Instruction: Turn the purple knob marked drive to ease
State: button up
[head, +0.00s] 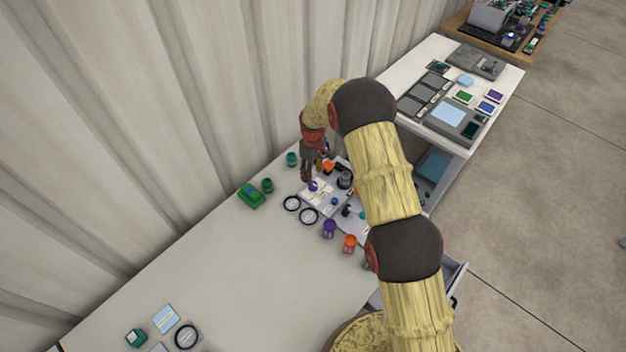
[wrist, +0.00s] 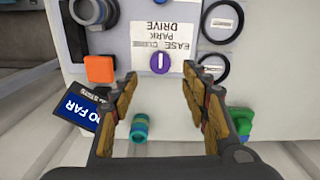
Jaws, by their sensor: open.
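The round purple knob (wrist: 160,63) sits on a pale panel (wrist: 138,20) in the wrist view, with an upright white mark on its face. A white label (wrist: 175,30) beside it reads drive, park and ease; I cannot tell which word the mark points at. My gripper (wrist: 160,76) is open, with one finger to each side of the knob in the picture. I see no contact between the fingers and the knob. In the head view my gripper (head: 306,177) is over the panel near the wall, and the knob shows small beside it (head: 313,186).
An orange square button (wrist: 99,69) and a dark round fitting (wrist: 91,10) lie left of the knob. Two black rings with white labels (wrist: 222,20) lie right. A blue sign (wrist: 78,108), a teal cylinder (wrist: 139,128) and a green object (wrist: 238,124) are nearby. The white table's (head: 180,260) front-left is mostly clear.

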aim_at(313, 186)
notch_tip(313, 186, down, 6)
jog(key=shift+f, duration=0.25)
jog(key=shift+c, duration=1)
jog(key=c, duration=1)
jog(key=shift+o, duration=0.2)
jog(key=shift+m, duration=0.3)
jog(key=m+b, duration=0.3)
jog(key=m, duration=0.1)
jog(key=shift+f+b, duration=0.1)
jog(key=shift+b, duration=0.2)
jog(key=m+b, duration=0.2)
jog(key=m, duration=0.3)
jog(key=shift+m, duration=0.3)
